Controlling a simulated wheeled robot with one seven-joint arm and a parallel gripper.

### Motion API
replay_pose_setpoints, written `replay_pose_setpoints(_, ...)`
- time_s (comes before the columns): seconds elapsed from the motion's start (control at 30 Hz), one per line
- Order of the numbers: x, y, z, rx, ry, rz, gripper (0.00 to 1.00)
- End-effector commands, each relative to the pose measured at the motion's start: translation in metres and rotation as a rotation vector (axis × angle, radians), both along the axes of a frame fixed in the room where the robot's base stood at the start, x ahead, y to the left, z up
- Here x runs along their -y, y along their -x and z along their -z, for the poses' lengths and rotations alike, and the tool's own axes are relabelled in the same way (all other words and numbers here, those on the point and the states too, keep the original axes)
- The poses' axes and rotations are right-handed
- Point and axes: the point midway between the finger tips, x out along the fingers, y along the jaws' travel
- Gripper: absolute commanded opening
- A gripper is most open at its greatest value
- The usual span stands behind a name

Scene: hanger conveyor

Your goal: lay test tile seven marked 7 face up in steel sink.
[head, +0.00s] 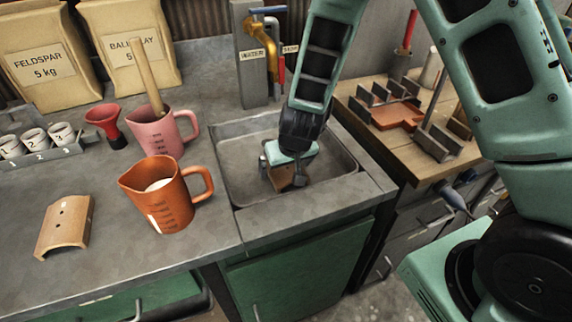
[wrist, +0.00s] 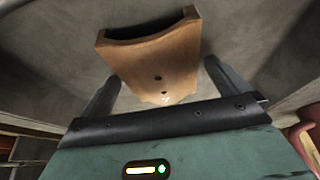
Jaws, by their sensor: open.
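An orange-brown curved test tile (wrist: 155,62) with two holes and a small pale mark like a 7 is in the steel sink (head: 232,182). In the wrist view its marked face is toward my camera. In the head view the tile (head: 282,178) is partly hidden by my gripper (head: 285,166), which reaches down into the sink. In the wrist view my gripper (wrist: 163,78) is open, with a finger on each side of the tile's near end and gaps between. I cannot tell whether the whole tile rests flat on the sink bottom.
Another curved tile (head: 64,226) lies on the counter at left. An orange jug (head: 168,205) and a pink jug (head: 152,131) stand left of the sink. A water pipe (head: 258,42) rises behind it. A wooden bench (head: 400,152) is at right.

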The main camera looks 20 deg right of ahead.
Motion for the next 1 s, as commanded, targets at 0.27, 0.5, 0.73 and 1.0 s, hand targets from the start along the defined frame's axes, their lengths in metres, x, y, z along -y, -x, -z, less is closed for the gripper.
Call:
replay_pose_setpoints(0.27,-0.001,0.012,-0.036,0.003,-0.001,-0.003,1.0)
replay_pose_setpoints(0.5,-0.001,0.032,-0.085,0.002,0.0,-0.003,1.0)
replay_pose_setpoints(0.73,0.0,0.044,-0.11,0.001,0.001,-0.002,1.0)
replay_pose_setpoints(1.0,-0.061,0.101,-0.151,-0.103,-0.142,-0.205,1.0)
